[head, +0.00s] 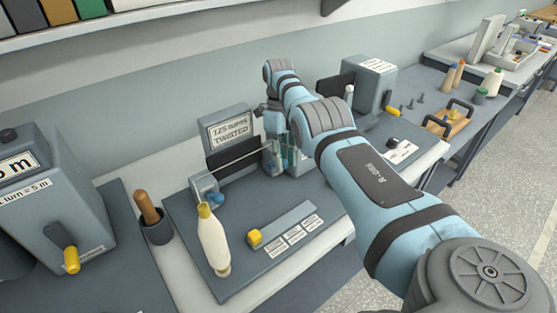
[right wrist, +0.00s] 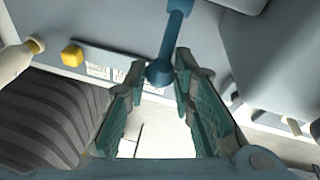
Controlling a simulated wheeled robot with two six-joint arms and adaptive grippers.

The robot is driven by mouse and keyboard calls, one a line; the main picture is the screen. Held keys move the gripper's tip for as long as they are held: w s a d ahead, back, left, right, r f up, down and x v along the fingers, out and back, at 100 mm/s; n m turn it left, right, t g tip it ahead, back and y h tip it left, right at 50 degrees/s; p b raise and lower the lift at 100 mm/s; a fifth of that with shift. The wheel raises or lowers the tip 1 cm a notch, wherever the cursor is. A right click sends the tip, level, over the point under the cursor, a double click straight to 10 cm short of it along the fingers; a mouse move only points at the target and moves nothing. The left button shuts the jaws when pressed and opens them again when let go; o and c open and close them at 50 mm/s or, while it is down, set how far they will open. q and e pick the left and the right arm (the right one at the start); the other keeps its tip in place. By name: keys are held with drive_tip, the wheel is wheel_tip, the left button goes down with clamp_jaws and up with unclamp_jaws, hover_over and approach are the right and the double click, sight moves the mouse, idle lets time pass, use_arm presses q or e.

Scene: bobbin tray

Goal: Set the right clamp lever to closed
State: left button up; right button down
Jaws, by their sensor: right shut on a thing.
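The right clamp lever is a blue rod ending in a round ball knob (right wrist: 160,72) in the right wrist view. My right gripper (right wrist: 161,66) has its two fingertips on either side of that knob and is shut on it. In the head view my right gripper (head: 277,158) points down at the right end of the twist tester (head: 190,250), and it hides most of the right clamp there. A second blue knob (head: 216,198) shows at the tester's left clamp. My left gripper is in neither view.
A yarn bobbin (head: 213,242) stands at the tester's front left. A yellow knob (head: 255,237) sits on a grey strip beside labels. A display box (head: 228,130) stands behind. A wooden-handled tool (head: 147,206) is in a cup at left. A grey box (head: 372,82) stands behind my right arm.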

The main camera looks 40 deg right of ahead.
drive_tip(key=c, duration=1.3)
unclamp_jaws()
drive_tip(key=shift+w, duration=0.15)
drive_tip(key=shift+c, duration=0.2)
